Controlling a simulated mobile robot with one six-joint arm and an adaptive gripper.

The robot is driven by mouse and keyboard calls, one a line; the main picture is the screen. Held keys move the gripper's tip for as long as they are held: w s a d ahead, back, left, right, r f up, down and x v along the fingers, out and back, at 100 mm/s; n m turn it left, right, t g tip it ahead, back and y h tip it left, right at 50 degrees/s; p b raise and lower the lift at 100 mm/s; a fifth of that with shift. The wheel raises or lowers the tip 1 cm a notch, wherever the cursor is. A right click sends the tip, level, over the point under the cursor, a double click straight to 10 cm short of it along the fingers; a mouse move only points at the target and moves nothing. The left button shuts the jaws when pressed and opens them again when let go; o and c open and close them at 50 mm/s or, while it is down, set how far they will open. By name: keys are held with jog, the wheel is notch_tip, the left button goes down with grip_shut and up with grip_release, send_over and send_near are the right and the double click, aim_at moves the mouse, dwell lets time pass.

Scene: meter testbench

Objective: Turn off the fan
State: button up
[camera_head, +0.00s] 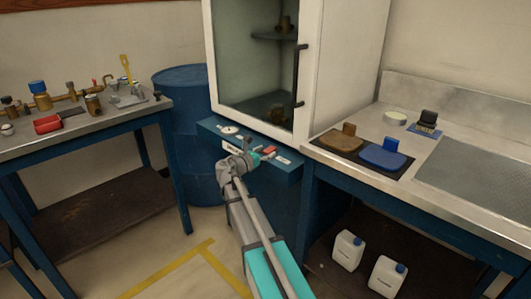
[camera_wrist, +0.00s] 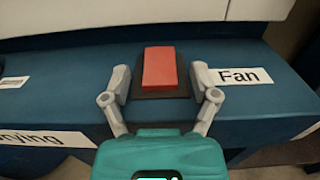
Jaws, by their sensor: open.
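The fan switch is a red rectangular rocker (camera_wrist: 160,68) on a dark base, set in the sloped blue panel (camera_wrist: 60,95) in the wrist view. A white label reading "Fan" (camera_wrist: 239,76) is to its right. In the head view the red switch (camera_head: 269,150) shows small at my gripper's tip. My gripper (camera_wrist: 160,85) is open, with one finger on each side of the switch and nothing held between them. I cannot tell whether the fingers touch the panel. In the head view my gripper (camera_head: 250,158) is in front of the white cabinet.
The white cabinet (camera_head: 345,75) with a glass door and dark handle (camera_head: 298,77) stands above the panel. A blue barrel (camera_head: 185,90) is behind left. Metal-topped benches flank the panel, bearing brass fittings on the left and brown and blue items (camera_head: 384,153) on the right.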

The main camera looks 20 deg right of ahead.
jog(key=shift+d, duration=0.1)
jog(key=shift+c, duration=0.2)
grip_shut()
jog(key=shift+r+y+p, duration=0.2)
jog(key=shift+y+p, duration=0.1)
jog(key=shift+p, duration=0.35)
jog(key=shift+r+y+p, duration=0.15)
jog(key=shift+y+p, duration=0.15)
jog(key=shift+p, duration=0.45)
jog(key=shift+d+g+y+p, duration=0.1)
jog(key=shift+g+y+p, duration=0.4)
jog(key=shift+p, duration=0.5)
jog(key=shift+y, duration=0.4)
